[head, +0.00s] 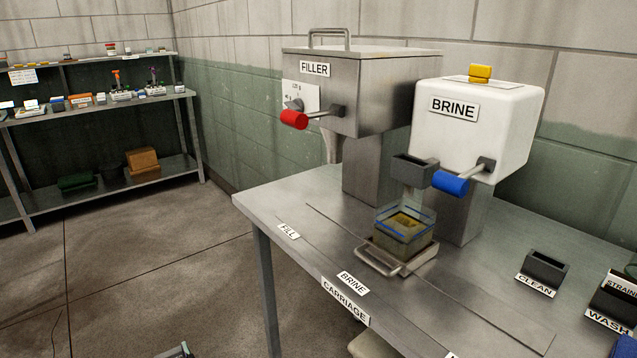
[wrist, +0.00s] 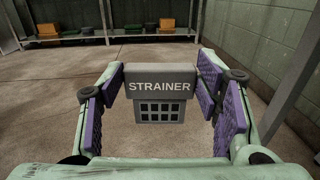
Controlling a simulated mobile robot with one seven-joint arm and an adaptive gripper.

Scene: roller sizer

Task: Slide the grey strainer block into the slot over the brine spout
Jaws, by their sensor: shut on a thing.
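The grey strainer block (wrist: 160,86), labelled STRAINER with a grid of openings below the label, is between the purple pads of my gripper (wrist: 160,80) in the wrist view. The gripper is shut on it, and the block looks upright with its label facing the camera. In the head view the white BRINE tank (head: 475,128) has a blue-handled lever (head: 450,183). A dark grey open-topped holder (head: 414,170) sits at its front left, above a square container (head: 403,236). The held block is not recognisable in the head view.
The container stands on a metal carriage (head: 397,262) on the steel table (head: 300,205). The FILLER machine (head: 350,95) with its red lever is left of the tank. A CLEAN holder (head: 545,267) and WASH holder (head: 615,297) are at right. Shelves (head: 110,180) stand far left.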

